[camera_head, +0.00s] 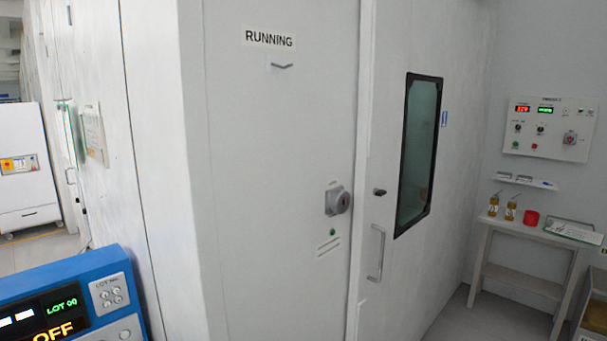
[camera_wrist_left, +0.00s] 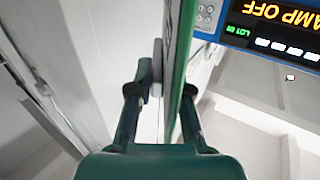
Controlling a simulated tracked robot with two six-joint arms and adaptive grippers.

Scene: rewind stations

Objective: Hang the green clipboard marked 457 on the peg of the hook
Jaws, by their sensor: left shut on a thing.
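In the left wrist view my left gripper (camera_wrist_left: 164,92) is shut on a thin green-edged board, the green clipboard (camera_wrist_left: 183,50), seen nearly edge-on between the two dark fingers. Its number cannot be read from this angle. A pale rounded part shows beside the left finger; I cannot tell what it belongs to. In the head view a small hook with a peg (camera_head: 282,66) sticks out of the white wall panel, just below a RUNNING label (camera_head: 269,38). Nothing hangs on it. Neither gripper shows in the head view.
A blue console (camera_head: 85,305) with lit displays stands at lower left; it also shows in the left wrist view (camera_wrist_left: 235,28). At right are a door with a dark-framed window (camera_head: 418,150) and a small table (camera_head: 530,238) with bottles, a red cup and a board.

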